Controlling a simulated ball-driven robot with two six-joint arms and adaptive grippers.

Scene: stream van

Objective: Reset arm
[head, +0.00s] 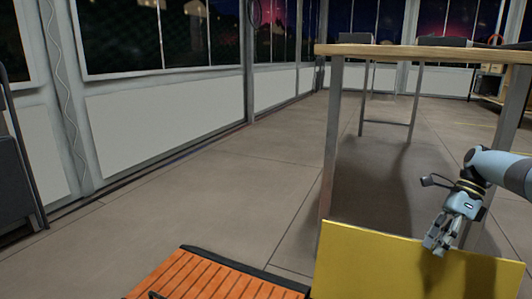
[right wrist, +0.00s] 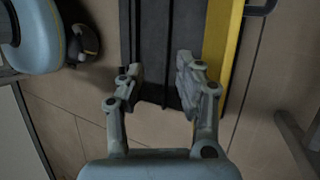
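My right gripper (head: 439,238) is at the right of the head view, pointing down in front of a yellow panel (head: 385,262). In the right wrist view my right gripper (right wrist: 158,82) has its two fingers spread apart with nothing between them. Behind the fingers lies a dark ribbed surface (right wrist: 165,50) with a yellow edge (right wrist: 220,45). I cannot tell whether the fingers touch it. My left gripper is not in view.
An orange slatted surface (head: 205,280) with a dark rim is at the bottom of the head view. A wooden-topped table (head: 400,52) with metal legs stands beyond the yellow panel. White wall panels with windows run along the left. The tiled floor (head: 220,190) between is clear.

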